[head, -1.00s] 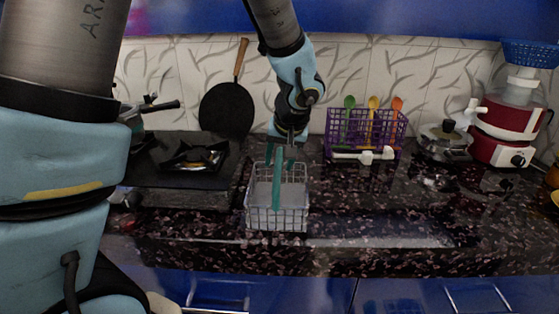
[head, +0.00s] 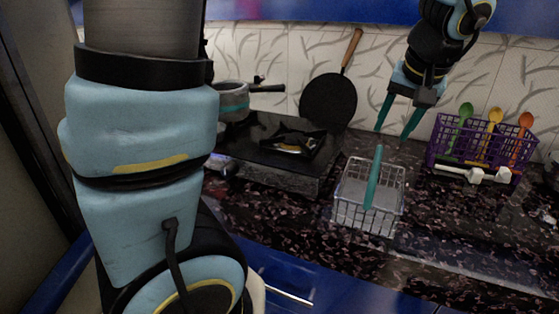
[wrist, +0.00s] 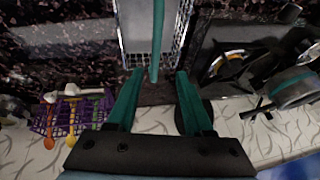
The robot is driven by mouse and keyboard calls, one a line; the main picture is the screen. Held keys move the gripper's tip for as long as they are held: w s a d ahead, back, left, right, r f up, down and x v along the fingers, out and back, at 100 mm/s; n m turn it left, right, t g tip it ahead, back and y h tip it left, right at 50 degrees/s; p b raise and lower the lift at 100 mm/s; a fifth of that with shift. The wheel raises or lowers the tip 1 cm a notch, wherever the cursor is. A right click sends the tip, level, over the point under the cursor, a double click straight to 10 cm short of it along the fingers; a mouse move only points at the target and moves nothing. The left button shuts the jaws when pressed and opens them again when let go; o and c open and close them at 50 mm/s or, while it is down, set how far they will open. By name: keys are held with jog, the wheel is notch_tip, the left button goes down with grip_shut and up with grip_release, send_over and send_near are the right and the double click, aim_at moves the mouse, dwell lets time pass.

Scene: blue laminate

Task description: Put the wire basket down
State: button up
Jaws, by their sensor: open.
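The wire basket (head: 350,217) stands upright on the dark speckled counter, right of the stove, with its teal handle (head: 373,178) arching over it. It also shows at the top of the wrist view (wrist: 185,22), with the handle (wrist: 157,40) running down the middle. My gripper (head: 396,130) is open and empty, above and behind the basket. In the wrist view, my two teal fingers (wrist: 157,75) are spread apart, with the near end of the handle close to the gap between their tips. I see no contact between fingers and handle.
A black stove (head: 275,150) with a pot (head: 232,100) stands left of the basket. A black pan (head: 328,100) leans on the tiled wall. A purple rack (head: 470,145) with colored spoons is at right. The counter (head: 440,240) right of the basket is clear.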

jog(key=a+f+n+g, duration=0.1)
jog(key=a+f, duration=0.3)
jog(key=a, duration=0.5)
jog(key=a+f+n+g, duration=0.1)
jog(key=a+f, duration=0.3)
jog(key=a, duration=0.6)
jog(key=a+f+n+g, duration=0.1)
jog(key=a+f+n, duration=0.1)
jog(key=a, duration=0.8)
jog(key=shift+w+a+f, duration=0.25)
jog(key=shift+w+f, duration=0.1)
jog(key=shift+f, duration=0.55)
